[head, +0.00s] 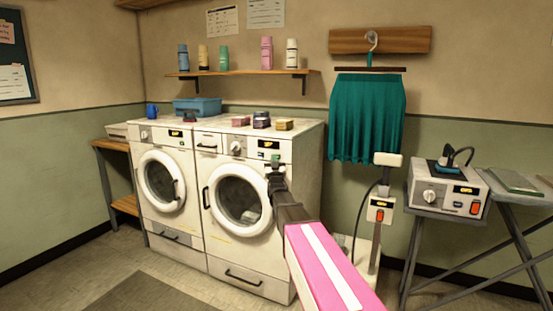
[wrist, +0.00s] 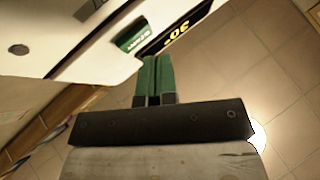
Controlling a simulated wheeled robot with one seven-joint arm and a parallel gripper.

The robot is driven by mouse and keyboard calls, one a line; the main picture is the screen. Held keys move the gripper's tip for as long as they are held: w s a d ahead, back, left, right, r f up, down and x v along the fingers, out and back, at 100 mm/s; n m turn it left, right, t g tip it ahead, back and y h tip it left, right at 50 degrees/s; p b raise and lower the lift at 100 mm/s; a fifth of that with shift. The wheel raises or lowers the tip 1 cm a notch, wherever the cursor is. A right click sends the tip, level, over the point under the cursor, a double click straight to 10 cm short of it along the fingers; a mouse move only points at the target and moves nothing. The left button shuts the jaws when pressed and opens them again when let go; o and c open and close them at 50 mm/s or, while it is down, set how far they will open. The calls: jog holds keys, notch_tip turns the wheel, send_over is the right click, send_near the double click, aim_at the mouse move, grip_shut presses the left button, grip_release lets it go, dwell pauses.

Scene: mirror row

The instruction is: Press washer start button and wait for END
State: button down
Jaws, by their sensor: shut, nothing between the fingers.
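Two white front-loading machines stand side by side, and my gripper (head: 276,160) is at the upper right of the right machine (head: 237,198), by its control panel. This machine's round door is closed, with something pale behind the glass. In the wrist view my green fingertips (wrist: 155,78) are together and empty, close to a green start button (wrist: 137,33). I cannot tell whether they touch it. Beside the button, a dark display (wrist: 178,38) shows yellow characters, seemingly 30, turned over. In the head view this display (head: 271,145) is lit but too small to read.
The left machine (head: 165,185) also has a lit display. Small boxes (head: 262,120) and a blue basket (head: 197,106) lie on top. A teal skirt (head: 367,117) hangs at right, near a white control box (head: 447,190) on a stand. A mat (head: 150,292) lies in front.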

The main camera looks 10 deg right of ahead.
jog(key=shift+w, duration=0.1)
dwell(0.3)
jog(key=shift+w+d, duration=0.25)
jog(key=shift+w+d, duration=0.25)
jog(key=shift+w, duration=0.05)
dwell(0.9)
jog(key=shift+a, duration=0.1)
jog(key=shift+s+a, duration=0.4)
jog(key=shift+s, duration=0.25)
jog(key=s+a, duration=0.1)
jog(key=s, duration=0.1)
jog(key=s+a, duration=0.2)
dwell(0.7)
dwell(0.5)
